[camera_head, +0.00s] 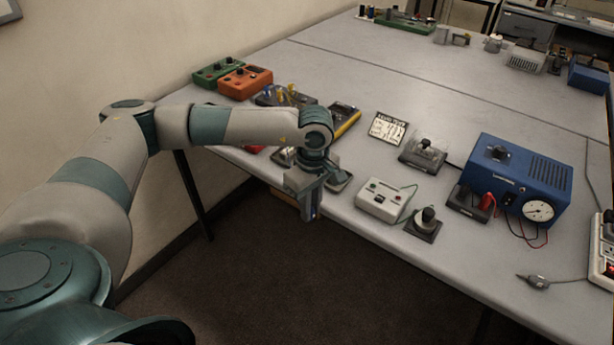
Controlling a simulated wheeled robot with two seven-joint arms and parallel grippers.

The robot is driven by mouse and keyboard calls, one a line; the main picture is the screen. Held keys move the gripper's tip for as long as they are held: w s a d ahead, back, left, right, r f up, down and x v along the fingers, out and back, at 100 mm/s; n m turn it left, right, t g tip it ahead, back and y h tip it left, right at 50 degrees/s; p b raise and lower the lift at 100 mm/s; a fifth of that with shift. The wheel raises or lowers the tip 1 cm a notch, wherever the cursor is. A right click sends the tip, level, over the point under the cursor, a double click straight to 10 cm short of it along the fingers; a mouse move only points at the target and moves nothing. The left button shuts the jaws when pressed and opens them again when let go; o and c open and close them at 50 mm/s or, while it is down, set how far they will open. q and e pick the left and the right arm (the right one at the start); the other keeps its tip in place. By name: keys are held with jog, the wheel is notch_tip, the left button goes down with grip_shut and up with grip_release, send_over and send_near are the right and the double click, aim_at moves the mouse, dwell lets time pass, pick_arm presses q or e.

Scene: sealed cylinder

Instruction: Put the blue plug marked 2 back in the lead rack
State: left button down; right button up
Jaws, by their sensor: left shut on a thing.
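My left gripper (308,208) points down just off the near edge of the table, over the dark floor. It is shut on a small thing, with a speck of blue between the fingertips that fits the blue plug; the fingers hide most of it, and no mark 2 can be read. A dark stand with yellow and blue pieces (283,95), which looks like the lead rack, is on the table behind my left forearm, partly hidden. My right gripper is not in view.
The grey table (440,110) carries a green box (217,71), an orange box (245,81), a yellow-edged meter (344,118), a white box (385,199), a black-knobbed device (424,223) and a blue power unit (518,180). The table's middle is clear.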

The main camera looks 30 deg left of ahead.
pick_arm(q)
jog(key=s+d+f+m+b, duration=0.1)
jog(key=s+d+f+m, duration=0.3)
jog(key=s+m, duration=0.2)
jog(key=s+d+f+m, duration=0.3)
jog(key=s+d+m, duration=0.2)
jog(key=m, duration=0.4)
jog(key=shift+s+d+f+b, duration=0.2)
jog(key=shift+s+f+b, duration=0.2)
jog(key=shift+s, duration=0.3)
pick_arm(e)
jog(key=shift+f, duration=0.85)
pick_arm(q)
jog(key=shift+r, duration=0.1)
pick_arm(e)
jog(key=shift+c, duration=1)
pick_arm(q)
jog(key=shift+a, duration=0.1)
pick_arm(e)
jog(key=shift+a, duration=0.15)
